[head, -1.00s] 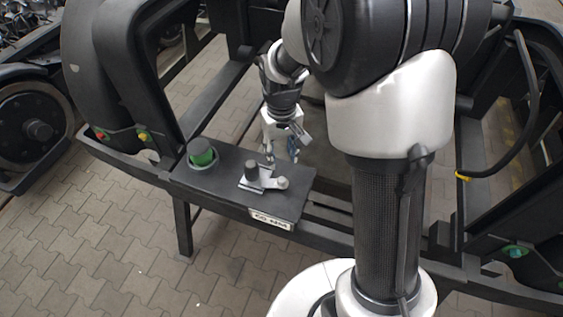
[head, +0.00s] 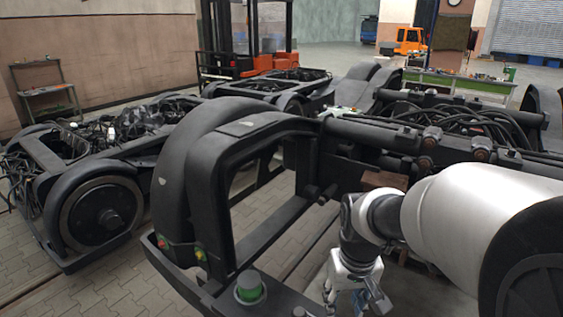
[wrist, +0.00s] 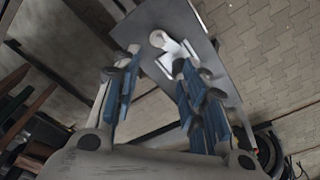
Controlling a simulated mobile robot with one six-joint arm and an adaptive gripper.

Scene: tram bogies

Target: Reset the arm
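My gripper (head: 358,296) shows at the bottom of the head view, hanging down above the front frame of the tram bogie (head: 235,150). In the wrist view my gripper (wrist: 150,78) has its two blue-padded fingers apart, with nothing between them. Beyond the fingertips is a dark plate (wrist: 205,20) with a light metal bracket (wrist: 178,55) on it. The gripper appears to be above the plate and apart from it. My white and black arm reaches in from the right of the head view.
A green-sided knob (head: 249,288) stands on the front beam, left of my gripper. A second bogie (head: 95,200) stands at the left on paving. Behind are an orange forklift (head: 245,50), a green workbench (head: 460,82) and an orange vehicle (head: 410,40).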

